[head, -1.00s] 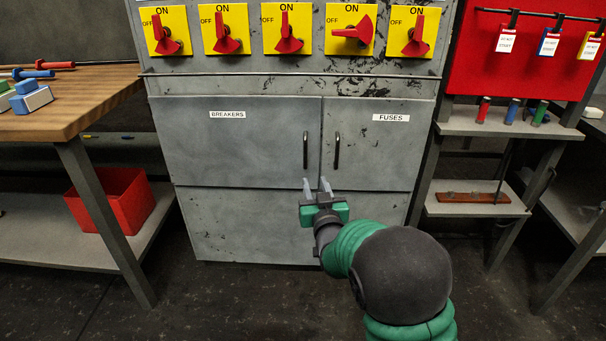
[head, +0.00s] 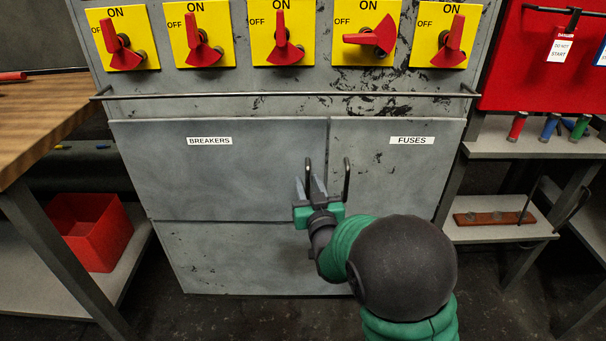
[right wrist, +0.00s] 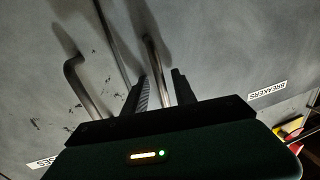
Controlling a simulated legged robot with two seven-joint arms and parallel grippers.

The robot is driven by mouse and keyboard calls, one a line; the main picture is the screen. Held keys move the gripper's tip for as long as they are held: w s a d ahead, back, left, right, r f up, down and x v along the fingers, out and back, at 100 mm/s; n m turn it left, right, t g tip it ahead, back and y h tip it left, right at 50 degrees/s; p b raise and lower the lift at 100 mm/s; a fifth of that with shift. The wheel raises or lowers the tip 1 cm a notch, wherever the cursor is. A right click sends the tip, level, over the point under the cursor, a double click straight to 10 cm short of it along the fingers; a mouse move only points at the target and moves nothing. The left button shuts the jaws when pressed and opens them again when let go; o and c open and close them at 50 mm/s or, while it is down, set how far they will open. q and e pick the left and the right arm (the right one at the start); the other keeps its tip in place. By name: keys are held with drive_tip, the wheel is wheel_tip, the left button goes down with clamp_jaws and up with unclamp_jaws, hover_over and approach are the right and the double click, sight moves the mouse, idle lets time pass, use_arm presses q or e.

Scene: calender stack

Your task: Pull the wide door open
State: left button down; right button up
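The wide door (head: 220,175), labelled BREAKERS, is closed in the grey cabinet. Its dark vertical bar handle (head: 308,165) is near its right edge. My right gripper (head: 309,184) is open at the lower part of this handle. In the right wrist view the handle (right wrist: 152,58) runs between the two fingers of my right gripper (right wrist: 160,90), with a gap visible beside it. I cannot tell whether a finger touches it. My left gripper is not in view.
The narrow FUSES door (head: 395,175) is closed, its handle (head: 346,180) close to the right of my gripper. A horizontal rail (head: 230,96) crosses above the doors, below several red switches. A wooden bench (head: 40,125) stands left, and a shelf (head: 490,233) stands right.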

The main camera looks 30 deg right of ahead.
drive_tip(key=shift+a+r, duration=0.15)
drive_tip(key=shift+a, duration=0.05)
drive_tip(key=shift+c, duration=0.2)
drive_tip(key=shift+d, duration=0.1)
clamp_jaws()
idle(1.0)
